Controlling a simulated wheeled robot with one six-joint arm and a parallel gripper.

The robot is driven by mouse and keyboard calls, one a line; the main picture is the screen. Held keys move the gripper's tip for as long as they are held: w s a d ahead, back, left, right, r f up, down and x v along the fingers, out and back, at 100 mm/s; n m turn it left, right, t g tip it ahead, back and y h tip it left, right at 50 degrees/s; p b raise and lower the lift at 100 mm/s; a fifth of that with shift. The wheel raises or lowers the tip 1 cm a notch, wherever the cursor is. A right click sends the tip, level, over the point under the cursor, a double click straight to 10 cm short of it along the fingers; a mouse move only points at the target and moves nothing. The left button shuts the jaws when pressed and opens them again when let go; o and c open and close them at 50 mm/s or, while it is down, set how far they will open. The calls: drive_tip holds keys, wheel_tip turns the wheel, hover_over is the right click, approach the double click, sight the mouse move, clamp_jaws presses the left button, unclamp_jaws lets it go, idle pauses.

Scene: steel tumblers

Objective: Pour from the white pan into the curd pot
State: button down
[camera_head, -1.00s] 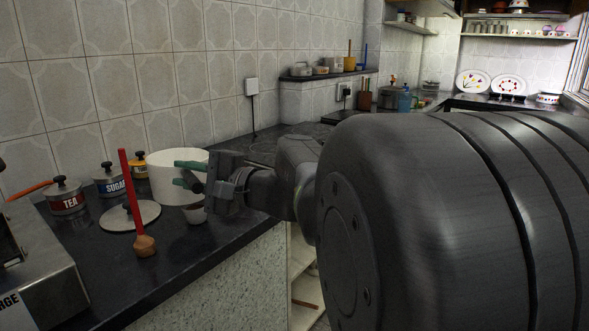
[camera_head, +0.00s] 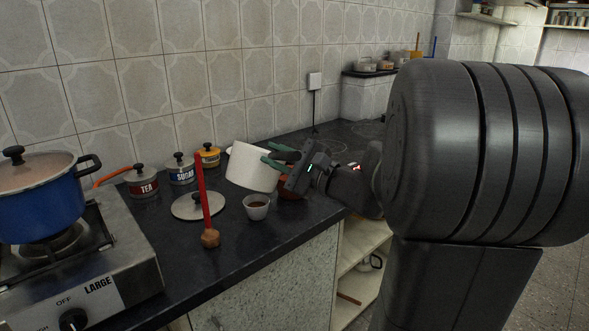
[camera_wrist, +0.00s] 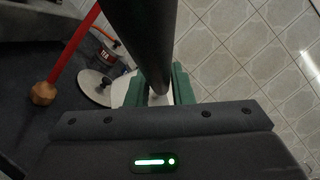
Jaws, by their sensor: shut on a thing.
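The white pan (camera_head: 252,168) is tilted, its top leaning to the right, above the dark counter near the wall. My gripper (camera_head: 274,157), with green fingertips, is shut on the pan at its right upper side. In the wrist view the gripper (camera_wrist: 158,95) has a small white part of the pan between its fingers; a dark bar crosses in front. A reddish-brown pot (camera_head: 292,192), possibly the curd pot, stands below the gripper and is mostly hidden by it and the pan. The pan's inside is not visible, and no stream shows.
A small grey cup with brown contents (camera_head: 257,207) stands in front of the pan. Left are a lid (camera_head: 190,208), a red-handled wooden tool (camera_head: 204,195), TEA (camera_head: 143,184) and SUGAR (camera_head: 180,170) canisters, a yellow canister (camera_head: 208,156) and a blue pot (camera_head: 40,205) on a stove.

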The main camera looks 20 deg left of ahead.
drive_tip(key=shift+w+d+r+m+p, duration=0.25)
drive_tip(key=shift+w+m+p, duration=0.25)
drive_tip(key=shift+w, duration=0.2)
drive_tip(key=shift+w+d+r+m+p, duration=0.1)
drive_tip(key=shift+w+d+m+p, duration=0.1)
drive_tip(key=shift+w+m+p, duration=0.4)
drive_tip(key=shift+w+d+m+t+y+p, duration=0.15)
drive_tip(key=shift+w+m+t+p, duration=0.15)
drive_tip(key=shift+w+m+p, duration=0.2)
drive_tip(key=shift+w+d+m+t+y+p, duration=0.15)
drive_tip(key=shift+w+m+t+p, duration=0.2)
drive_tip(key=shift+w+m, duration=0.2)
idle(0.5)
drive_tip(key=shift+w+d+r+m+t+p, duration=0.2)
drive_tip(key=shift+w+r+m+p, duration=0.2)
drive_tip(key=shift+m+p, duration=0.3)
drive_tip(key=shift+w+d+r+m+t+p, duration=0.2)
drive_tip(key=shift+w+m+p, duration=0.25)
drive_tip(key=shift+p, duration=0.3)
idle(0.6)
drive_tip(key=shift+w+d+f+m+t+p, duration=0.1)
drive_tip(key=shift+w+m+t+p, duration=0.1)
drive_tip(key=shift+w+m+p, duration=0.3)
drive_tip(key=shift+w+d+f+m+t+p, duration=0.15)
drive_tip(key=shift+w+m+p, duration=0.2)
drive_tip(key=shift+m, duration=0.25)
idle(1.0)
